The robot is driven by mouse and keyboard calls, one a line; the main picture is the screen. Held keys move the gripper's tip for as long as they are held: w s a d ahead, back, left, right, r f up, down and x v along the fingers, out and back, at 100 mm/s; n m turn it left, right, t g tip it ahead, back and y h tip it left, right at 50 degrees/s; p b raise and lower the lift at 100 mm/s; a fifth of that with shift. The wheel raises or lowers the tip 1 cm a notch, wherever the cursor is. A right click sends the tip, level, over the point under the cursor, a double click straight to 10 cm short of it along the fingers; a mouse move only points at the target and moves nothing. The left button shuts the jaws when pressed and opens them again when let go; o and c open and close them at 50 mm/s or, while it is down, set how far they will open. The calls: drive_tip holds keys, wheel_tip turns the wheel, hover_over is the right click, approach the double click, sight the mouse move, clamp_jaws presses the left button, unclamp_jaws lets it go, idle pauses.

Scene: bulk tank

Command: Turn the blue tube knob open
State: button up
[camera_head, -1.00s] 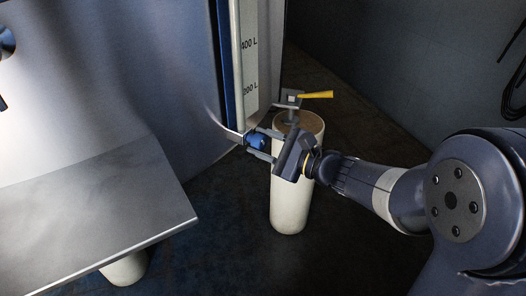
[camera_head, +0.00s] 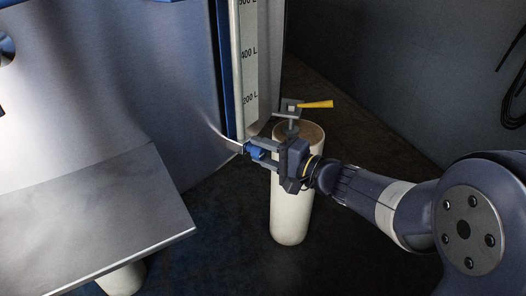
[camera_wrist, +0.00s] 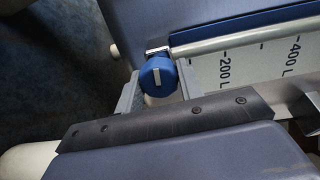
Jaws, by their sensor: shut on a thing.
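The blue tube knob (camera_head: 256,152) sits at the foot of the level tube, low on the tank's side. In the wrist view the round blue knob (camera_wrist: 157,76) faces me with a short white mark on its face. My gripper (camera_head: 262,156) reaches it from the right, one finger on each side, and is shut on it. In the wrist view the grey fingers (camera_wrist: 158,92) flank the knob at left and right. The finger contact faces are partly hidden.
The level scale (camera_head: 249,70) with litre marks rises above the knob. A yellow-handled valve (camera_head: 315,105) stands just above my gripper, over a pale cylindrical leg (camera_head: 291,215). A sloping metal plate (camera_head: 95,215) lies at lower left. Dark floor is open at the lower middle.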

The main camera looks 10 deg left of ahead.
drive_tip(key=shift+f+n, duration=0.15)
drive_tip(key=shift+n, duration=0.75)
drive_tip(key=o, duration=1)
drive_tip(key=shift+d, duration=0.1)
drive_tip(key=p+v, duration=0.2)
drive_tip(key=v, duration=0.8)
drive_tip(key=shift+s+d+p, duration=0.2)
drive_tip(key=shift+d+p, duration=0.1)
